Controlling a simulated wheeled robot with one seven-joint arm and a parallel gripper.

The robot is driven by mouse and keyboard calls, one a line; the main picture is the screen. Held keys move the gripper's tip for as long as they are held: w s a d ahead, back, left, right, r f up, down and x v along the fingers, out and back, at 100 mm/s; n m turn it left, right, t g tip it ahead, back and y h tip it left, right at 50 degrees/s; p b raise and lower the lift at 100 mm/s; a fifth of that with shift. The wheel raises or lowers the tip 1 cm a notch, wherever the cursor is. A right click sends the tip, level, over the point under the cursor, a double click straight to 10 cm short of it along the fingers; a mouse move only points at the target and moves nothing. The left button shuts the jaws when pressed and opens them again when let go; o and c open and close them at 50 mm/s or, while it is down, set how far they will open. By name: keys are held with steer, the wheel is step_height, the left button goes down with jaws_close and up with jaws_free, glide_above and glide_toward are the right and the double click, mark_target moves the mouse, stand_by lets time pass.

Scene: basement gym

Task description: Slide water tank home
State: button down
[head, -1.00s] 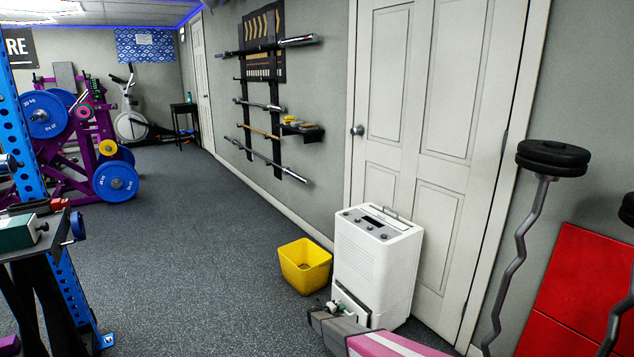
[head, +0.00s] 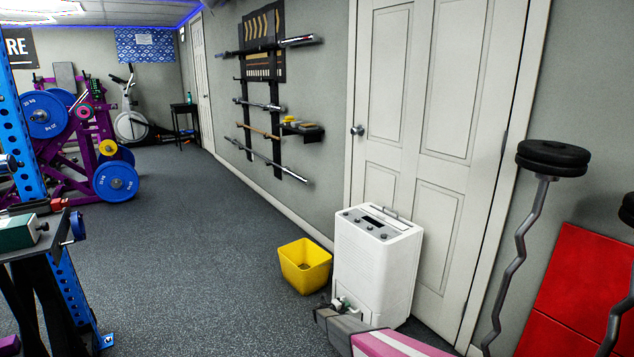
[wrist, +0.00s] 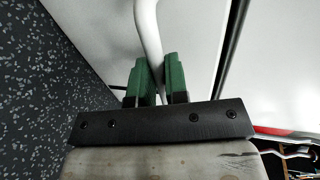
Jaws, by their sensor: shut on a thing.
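The white dehumidifier (head: 372,262) stands upright on the floor against the white door. My gripper (head: 342,304) is at its lower front, at the left side of its base. In the wrist view my gripper's green fingers (wrist: 158,84) are shut on a curved white handle (wrist: 147,35), which I take to be the water tank's. The tank's body is mostly hidden behind my gripper and arm in the head view. How far it sits in the housing cannot be told. White panels fill the right of the wrist view.
A yellow bucket (head: 304,266) stands on the floor just left of the dehumidifier. A curl bar with black plates (head: 552,158) leans at the right, by red panels (head: 585,290). A rack with a bench top stands at the left. The speckled floor between is clear.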

steer(key=c, duration=1.1)
jaws_free()
steer(key=shift+o, duration=0.5)
steer(key=v, duration=0.9)
